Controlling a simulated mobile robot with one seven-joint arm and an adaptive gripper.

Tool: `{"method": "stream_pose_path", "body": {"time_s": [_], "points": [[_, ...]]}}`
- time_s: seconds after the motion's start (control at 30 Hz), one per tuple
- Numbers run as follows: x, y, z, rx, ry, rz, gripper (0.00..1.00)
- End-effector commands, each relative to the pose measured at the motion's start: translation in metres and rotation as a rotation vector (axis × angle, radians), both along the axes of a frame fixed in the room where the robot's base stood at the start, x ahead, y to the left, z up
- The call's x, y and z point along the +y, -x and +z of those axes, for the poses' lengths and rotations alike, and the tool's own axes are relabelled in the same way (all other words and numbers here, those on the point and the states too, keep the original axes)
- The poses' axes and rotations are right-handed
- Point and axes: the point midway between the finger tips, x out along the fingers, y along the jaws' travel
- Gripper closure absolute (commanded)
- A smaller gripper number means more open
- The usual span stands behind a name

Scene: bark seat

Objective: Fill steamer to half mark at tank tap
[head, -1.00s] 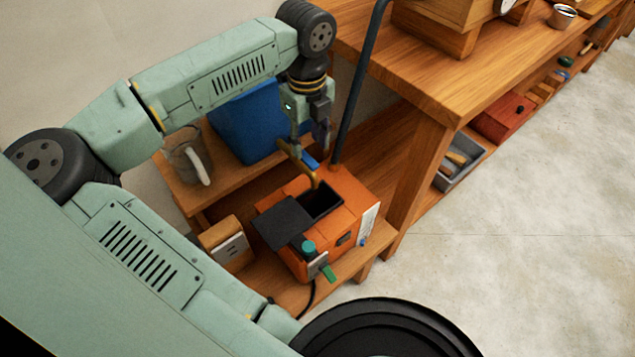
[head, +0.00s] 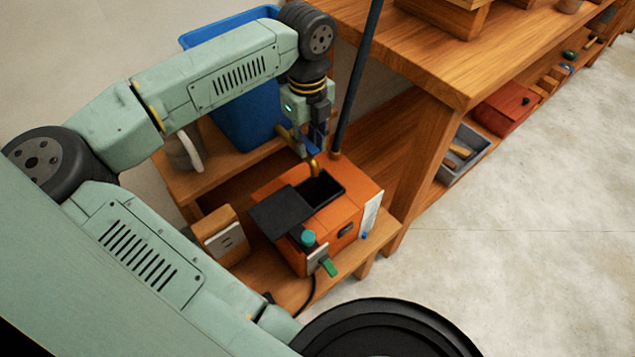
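The steamer, an orange box (head: 335,222), stands on a low wooden shelf with its black lid (head: 283,213) swung aside and its dark opening showing. A pale marked strip (head: 371,211) is on its right end; no water level can be read. The tall blue tank (head: 243,112) stands behind on a higher shelf, partly hidden by my arm. Its brass tap (head: 313,167) has its spout over the opening; no stream of water can be made out. My gripper (head: 318,142) points down right at the tap's blue lever (head: 313,151). Its fingers are too small and overlapped to tell if they grip it.
A grey jug (head: 181,152) with a pale handle stands left of the tank. A wooden block with a pale plate (head: 222,236) sits left of the steamer. A dark pole (head: 356,80) rises behind the steamer beside the bench (head: 450,85). The floor at right is clear.

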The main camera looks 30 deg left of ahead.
Motion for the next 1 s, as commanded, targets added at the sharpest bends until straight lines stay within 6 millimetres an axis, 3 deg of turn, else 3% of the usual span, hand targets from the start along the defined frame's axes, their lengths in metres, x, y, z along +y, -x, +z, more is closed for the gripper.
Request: {"method": "stream_pose_path", "body": {"time_s": [0.3,0.53,1.0], "points": [[0.000,0.000,0.000,0.000,0.000,0.000,1.00],[0.001,-0.002,-0.002,0.001,-0.001,0.050,1.00],[0.006,-0.015,-0.002,-0.001,-0.006,0.361,1.00]]}}
